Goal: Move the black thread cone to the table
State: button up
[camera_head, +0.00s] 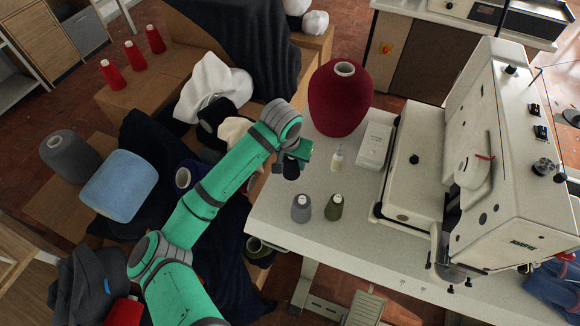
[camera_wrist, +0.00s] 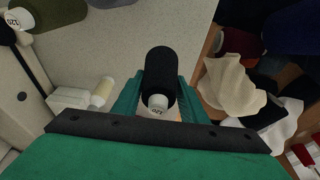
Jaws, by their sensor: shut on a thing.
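The black thread cone (camera_wrist: 161,70) is between the two green fingers of my gripper (camera_wrist: 158,96) in the wrist view, its white labelled tip towards the camera. My gripper is shut on it. In the head view my gripper (camera_head: 296,160) is at the left edge of the white table (camera_head: 300,235), beside the large dark red cone. Only a small dark part shows under the gripper there, so the held cone is mostly hidden. I cannot tell whether the cone touches the table.
On the table stand a grey cone (camera_head: 301,208), an olive cone (camera_head: 334,207), a small bottle (camera_head: 337,158), a white box (camera_head: 375,146), a large dark red cone (camera_head: 341,100) and a sewing machine (camera_head: 500,160). Boxes with cloth and cones lie left.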

aim_at(290, 168)
jog(key=f, duration=0.3)
jog(key=shift+w+a, duration=0.15)
jog(key=shift+a, duration=0.25)
jog(key=shift+f, duration=0.5)
jog(key=o, duration=1.1)
jog(key=shift+f, duration=0.1)
jog(key=v, duration=1.2)
